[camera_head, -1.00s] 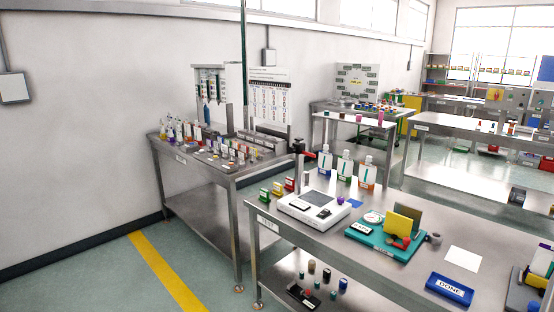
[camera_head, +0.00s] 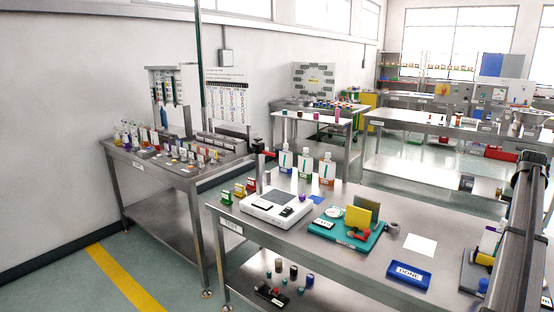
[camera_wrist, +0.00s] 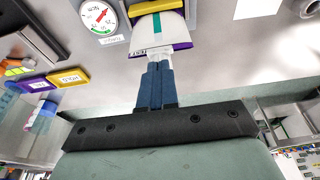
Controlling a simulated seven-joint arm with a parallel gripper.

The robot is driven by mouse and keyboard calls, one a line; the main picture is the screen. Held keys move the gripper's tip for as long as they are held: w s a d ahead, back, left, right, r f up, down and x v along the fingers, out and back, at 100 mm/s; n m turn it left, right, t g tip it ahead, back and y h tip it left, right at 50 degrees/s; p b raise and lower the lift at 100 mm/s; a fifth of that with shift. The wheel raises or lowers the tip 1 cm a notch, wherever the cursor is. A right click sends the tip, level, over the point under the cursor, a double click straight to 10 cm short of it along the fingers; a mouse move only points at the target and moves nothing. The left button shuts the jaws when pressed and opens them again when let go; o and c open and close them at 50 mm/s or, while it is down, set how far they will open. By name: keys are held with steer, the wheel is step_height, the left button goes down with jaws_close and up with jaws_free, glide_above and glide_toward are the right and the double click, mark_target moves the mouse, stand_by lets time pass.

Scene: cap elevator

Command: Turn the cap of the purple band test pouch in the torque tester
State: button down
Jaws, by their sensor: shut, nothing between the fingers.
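In the wrist view a white pouch (camera_wrist: 153,31) with a teal stripe and a purple band (camera_wrist: 173,49) sits between yellow jaws (camera_wrist: 152,7) of the torque tester. A tag reading TEST is on the band. A round dial (camera_wrist: 98,17) with a red needle is beside it. My gripper (camera_wrist: 158,66) has its blue fingers shut together with nothing between them. The fingertips are close below the band, at the pouch's pale spout end. I cannot tell whether they touch it, and no cap is clearly visible.
In the head view the steel bench carries a white device (camera_head: 276,208), a teal fixture (camera_head: 343,236), a white sheet (camera_head: 420,245) and a blue DONE tray (camera_head: 409,275). My arm covers the bench's right end.

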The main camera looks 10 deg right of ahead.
mark_target(506, 222)
step_height(506, 222, up, 3)
steer(key=shift+r, duration=0.15)
steer(key=shift+r, duration=0.1)
step_height(506, 222, down, 6)
steer(key=shift+s, duration=0.3)
stand_by(0.9)
steer(key=shift+w+d, duration=0.4)
steer(key=shift+w, duration=0.05)
stand_by(1.2)
steer(key=shift+w+a, duration=0.1)
stand_by(0.8)
steer(key=shift+a, duration=0.1)
